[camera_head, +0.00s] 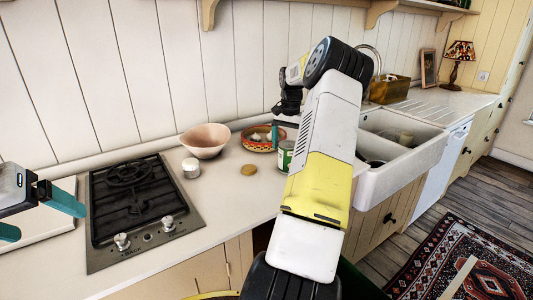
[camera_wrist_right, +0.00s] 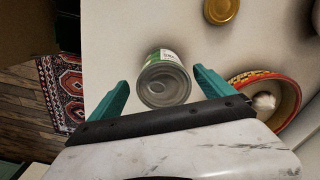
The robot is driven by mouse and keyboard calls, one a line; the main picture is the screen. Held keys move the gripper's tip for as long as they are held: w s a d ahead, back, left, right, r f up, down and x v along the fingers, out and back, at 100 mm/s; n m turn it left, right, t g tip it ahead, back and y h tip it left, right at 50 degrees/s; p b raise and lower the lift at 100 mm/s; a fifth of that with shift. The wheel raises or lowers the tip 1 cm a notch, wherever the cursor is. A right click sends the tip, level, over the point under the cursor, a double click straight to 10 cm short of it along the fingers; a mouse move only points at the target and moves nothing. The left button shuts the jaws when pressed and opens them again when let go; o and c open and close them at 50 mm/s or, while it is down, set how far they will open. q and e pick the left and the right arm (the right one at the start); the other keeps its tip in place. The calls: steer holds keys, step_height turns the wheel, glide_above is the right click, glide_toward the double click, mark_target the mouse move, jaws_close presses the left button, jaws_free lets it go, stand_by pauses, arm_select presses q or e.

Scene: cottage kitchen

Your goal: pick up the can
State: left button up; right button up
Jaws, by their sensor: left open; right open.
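The can (camera_head: 285,155) stands on the counter between the patterned bowl and the sink, green and white, partly hidden by my right arm in the head view. In the right wrist view the can (camera_wrist_right: 164,78) lies between the two teal fingers, its metal end toward the camera. My right gripper (camera_wrist_right: 160,92) is open, with visible gaps between its fingers and the can. In the head view a teal finger of it shows just left of the can. My left gripper (camera_head: 42,215) is open and empty at the far left, near the stove.
A patterned bowl (camera_wrist_right: 291,86) with pale items in it stands beside the can. A round gold lid or jar (camera_head: 249,169), a white cup-like item (camera_head: 191,168) and a pink bowl (camera_head: 204,138) are left of it. The sink (camera_head: 412,151) is to the right. The stove (camera_head: 137,196) is left.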

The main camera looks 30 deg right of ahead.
mark_target(287, 155)
steer(key=f, duration=0.7)
steer(key=shift+w+f, duration=0.25)
steer(key=shift+f, duration=0.05)
steer(key=c, duration=1.4)
steer(key=shift+c, duration=0.2)
steer(key=shift+r, duration=0.15)
steer(key=shift+r, duration=0.5)
steer(key=shift+s+a+r, duration=0.15)
steer(key=shift+a+r, duration=0.1)
steer(key=shift+r, duration=0.4)
steer(key=shift+s+a+r, duration=0.15)
steer(key=shift+a+r, duration=0.05)
steer(key=shift+r, duration=0.4)
steer(key=s+a, duration=0.2)
steer(key=a, duration=0.1)
steer(key=s+a, duration=0.3)
steer(key=a, duration=0.1)
steer(key=s+a+r, duration=0.1)
steer(key=s+a, duration=0.2)
steer(key=a, duration=0.1)
steer(key=shift+s+r, duration=0.1)
steer(key=shift+s, duration=0.05)
steer(key=shift+s+a, duration=0.4)
steer(key=shift+a, duration=0.1)
